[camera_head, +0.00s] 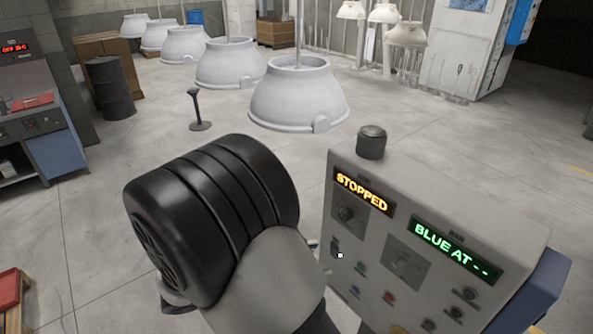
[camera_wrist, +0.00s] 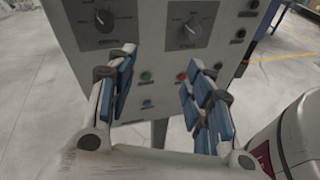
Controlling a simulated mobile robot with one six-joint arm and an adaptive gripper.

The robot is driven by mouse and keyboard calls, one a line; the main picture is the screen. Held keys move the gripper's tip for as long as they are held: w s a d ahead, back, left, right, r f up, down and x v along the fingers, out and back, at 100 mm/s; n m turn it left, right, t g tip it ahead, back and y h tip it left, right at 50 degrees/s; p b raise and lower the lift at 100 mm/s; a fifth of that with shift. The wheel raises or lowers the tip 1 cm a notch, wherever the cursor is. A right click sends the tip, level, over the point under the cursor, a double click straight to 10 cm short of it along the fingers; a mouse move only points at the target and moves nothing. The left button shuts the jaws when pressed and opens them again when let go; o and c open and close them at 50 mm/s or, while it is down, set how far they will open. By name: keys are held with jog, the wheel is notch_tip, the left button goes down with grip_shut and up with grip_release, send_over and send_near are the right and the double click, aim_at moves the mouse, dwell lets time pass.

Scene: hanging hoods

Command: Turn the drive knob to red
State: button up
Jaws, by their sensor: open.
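A grey control box (camera_head: 318,205) stands at the lower right in the head view. It has a left knob (camera_head: 346,213) under an amber display reading STOPPED and a right knob (camera_head: 403,262) under a green display reading BLUE AT - -. Both show in the wrist view, the left knob (camera_wrist: 103,17) and the right knob (camera_wrist: 190,26), on dark plates with labels too blurred to read. Which is the drive knob I cannot read. My gripper (camera_wrist: 160,72) is open and empty in front of the panel, its fingers below the two knobs in the picture. My arm mostly hides it in the head view.
Small coloured buttons, including a red one (camera_wrist: 181,76) and a green one (camera_wrist: 146,76), lie below the knobs. A round dark cap (camera_head: 371,141) tops the box. White hoods (camera_head: 298,98) hang behind. The floor around is mostly clear.

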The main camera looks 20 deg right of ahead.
jog(key=w+a+n+t+h+p, duration=0.2)
jog(key=w+a+n+t, duration=0.1)
jog(key=a+n+t, duration=0.15)
jog(key=p, duration=0.2)
send_near(342, 217)
jog(key=shift+n, duration=0.35)
jog(key=x, duration=0.8)
jog(key=shift+w+d, duration=0.15)
jog(key=shift+d, duration=0.25)
jog(key=shift+c, duration=0.2)
jog(key=c, duration=1)
